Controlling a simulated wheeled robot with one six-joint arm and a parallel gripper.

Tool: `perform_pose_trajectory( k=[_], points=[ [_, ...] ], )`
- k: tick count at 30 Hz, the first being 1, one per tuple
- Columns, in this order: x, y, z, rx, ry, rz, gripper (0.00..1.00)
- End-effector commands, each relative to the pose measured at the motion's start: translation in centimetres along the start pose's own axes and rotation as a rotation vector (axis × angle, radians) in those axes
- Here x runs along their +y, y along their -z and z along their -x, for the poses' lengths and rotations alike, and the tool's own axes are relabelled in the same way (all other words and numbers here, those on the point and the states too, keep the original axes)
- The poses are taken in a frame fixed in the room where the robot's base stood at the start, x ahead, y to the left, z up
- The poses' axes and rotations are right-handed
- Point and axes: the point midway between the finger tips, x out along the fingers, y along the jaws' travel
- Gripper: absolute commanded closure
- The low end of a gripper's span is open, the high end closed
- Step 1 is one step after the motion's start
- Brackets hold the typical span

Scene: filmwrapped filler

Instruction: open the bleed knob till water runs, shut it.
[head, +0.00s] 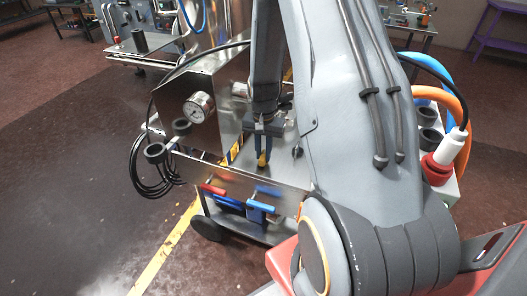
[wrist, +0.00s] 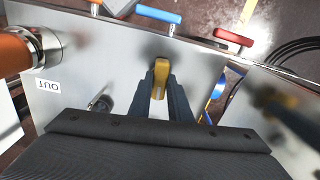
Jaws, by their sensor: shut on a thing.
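The bleed knob, a small yellow lever-like piece (wrist: 155,70), sits on the metal panel of the steel cart. Its yellow tip also shows in the head view (head: 263,159). My gripper (wrist: 160,92) is shut on the yellow knob, with one dark finger on each side. In the head view my gripper (head: 263,140) points down at the cart's deck from above. The stem and base of the knob are hidden by the fingers. I see no running water in either view.
A blue lever (wrist: 158,14) and a red lever (wrist: 232,37) line the panel's edge. An orange hose coupling (wrist: 20,48) stands by an upside-down OUT label (wrist: 48,86). Open floor (head: 70,220) lies left.

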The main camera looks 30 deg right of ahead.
Motion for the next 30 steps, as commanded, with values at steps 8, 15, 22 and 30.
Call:
perform_pose_trajectory(
  k=[8, 15, 22, 30],
  points=[
    [0.2, -0.25, 0.02, -0.007, -0.003, 0.261, 1.0],
    [0.18, -0.22, 0.02, -0.006, -0.002, 0.463, 1.0],
    [0.19, -0.23, -0.03, -0.007, -0.002, 0.601, 1.0],
    [0.19, -0.24, -0.06, -0.007, -0.002, 0.684, 1.0]
  ],
)
